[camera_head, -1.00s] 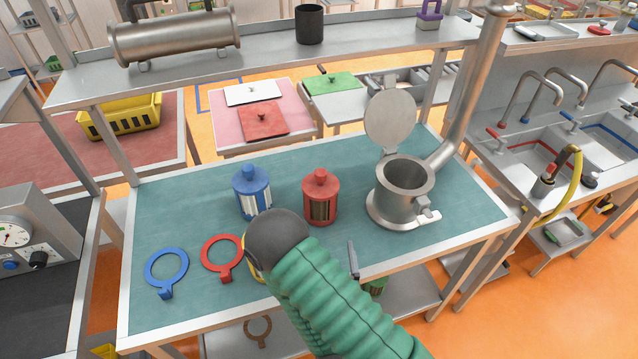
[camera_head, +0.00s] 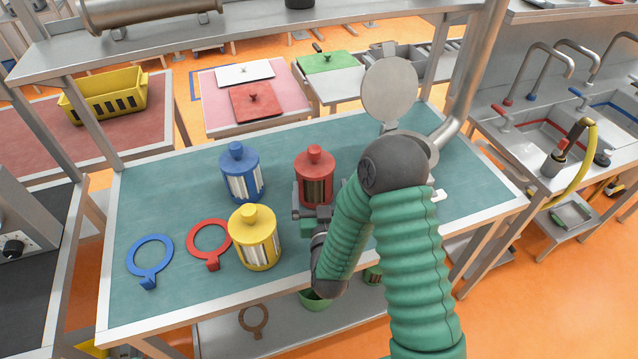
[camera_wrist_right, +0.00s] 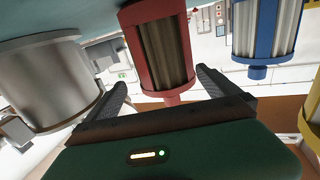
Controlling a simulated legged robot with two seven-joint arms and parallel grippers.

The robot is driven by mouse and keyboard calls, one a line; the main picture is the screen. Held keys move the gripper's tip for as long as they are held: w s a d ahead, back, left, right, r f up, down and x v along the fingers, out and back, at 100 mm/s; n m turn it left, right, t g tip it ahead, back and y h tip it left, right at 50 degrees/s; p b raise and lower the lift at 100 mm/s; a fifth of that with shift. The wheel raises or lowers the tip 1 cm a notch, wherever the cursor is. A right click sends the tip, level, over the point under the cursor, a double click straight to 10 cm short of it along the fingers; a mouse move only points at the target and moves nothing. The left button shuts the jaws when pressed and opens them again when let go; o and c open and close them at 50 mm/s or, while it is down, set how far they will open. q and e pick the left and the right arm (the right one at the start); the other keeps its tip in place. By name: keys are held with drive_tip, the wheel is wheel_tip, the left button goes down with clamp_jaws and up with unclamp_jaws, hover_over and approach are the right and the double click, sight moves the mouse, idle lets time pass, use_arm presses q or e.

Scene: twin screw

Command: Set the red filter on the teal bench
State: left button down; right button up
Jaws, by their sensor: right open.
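The red filter (camera_head: 316,168) stands upright on the teal bench (camera_head: 205,285) near its middle. It has a red cap with a knob and a brown ribbed core. My right gripper (camera_head: 317,197) is low at its near side, open. In the right wrist view, which looks upside down, the red filter (camera_wrist_right: 158,48) stands between the two spread fingers of the right gripper (camera_wrist_right: 160,82), with gaps visible beside it. The gripper hides part of the filter's lower side in the head view. My left gripper is out of view.
A blue filter (camera_head: 240,174) and a yellow filter (camera_head: 255,238) stand left of the gripper. A red ring (camera_head: 196,227) and a blue ring (camera_head: 133,247) lie farther left. A metal canister (camera_wrist_right: 52,88) with a raised lid (camera_head: 389,90) stands to the right, partly behind my arm.

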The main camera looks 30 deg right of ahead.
sight(313, 183)
drive_tip(key=shift+w+r, duration=0.25)
drive_tip(key=shift+w, duration=0.15)
drive_tip(key=w, duration=0.1)
drive_tip(key=w+p, duration=0.1)
drive_tip(key=w, duration=0.1)
drive_tip(key=shift+w+d+r, duration=0.2)
drive_tip(key=shift+w+d, duration=0.1)
drive_tip(key=shift+w, duration=0.1)
drive_tip(key=shift+w+d, duration=0.15)
drive_tip(key=shift+w, duration=0.15)
drive_tip(key=shift+d+f, duration=0.2)
drive_tip(key=shift+d, duration=0.5)
drive_tip(key=shift+c, duration=0.8)
drive_tip(key=shift+f, duration=0.1)
drive_tip(key=shift+c, duration=1.2)
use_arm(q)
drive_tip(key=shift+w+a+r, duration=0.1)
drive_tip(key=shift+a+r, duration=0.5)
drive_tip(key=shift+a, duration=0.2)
use_arm(e)
drive_tip(key=shift+a+r, duration=0.2)
drive_tip(key=shift+a, duration=0.2)
drive_tip(key=c, duration=1)
